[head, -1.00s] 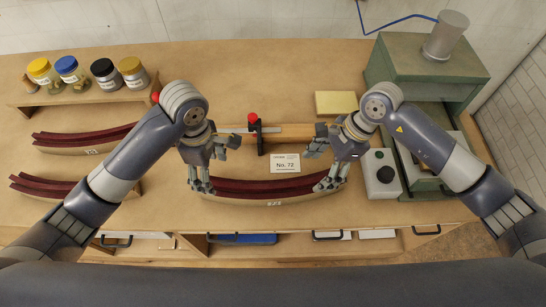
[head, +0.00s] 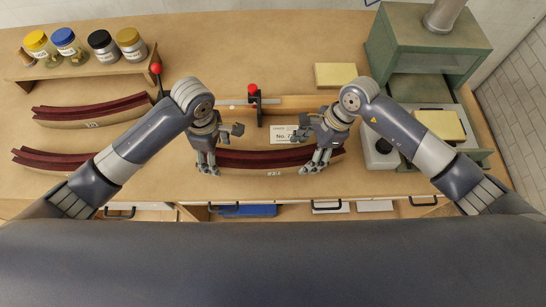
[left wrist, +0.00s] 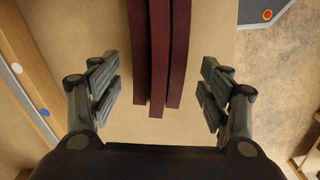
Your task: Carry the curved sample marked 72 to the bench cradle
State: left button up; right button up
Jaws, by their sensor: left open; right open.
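The dark red curved strips of the middle sample (head: 262,158) lie along the front of the bench on a pale curved base. A card behind it reads "No. 7", its last digit unclear, and is partly covered by my right gripper. My left gripper (head: 207,163) is open at the sample's left end. In the left wrist view the red strips (left wrist: 158,60) end between my left gripper's (left wrist: 160,95) spread fingers, with gaps on both sides. My right gripper (head: 316,160) is open at the right end, its fingers hiding part of the strips. I cannot clearly pick out the cradle.
Two other red curved samples, a rear one (head: 85,112) and a front one (head: 50,160), lie at left. Several jars stand on a wooden riser (head: 85,72). A green machine (head: 430,45) and a yellow block (head: 440,125) are at right.

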aim_at(218, 159)
pick_arm(q)
jog(key=shift+w+f, duration=0.1)
jog(key=shift+f, duration=1.65)
pick_arm(e)
jog(key=shift+x, duration=1.75)
jog(key=shift+d, duration=0.1)
pick_arm(q)
jog(key=c, duration=1.6)
pick_arm(e)
jog(key=c, duration=1.6)
jog(key=shift+w, duration=0.1)
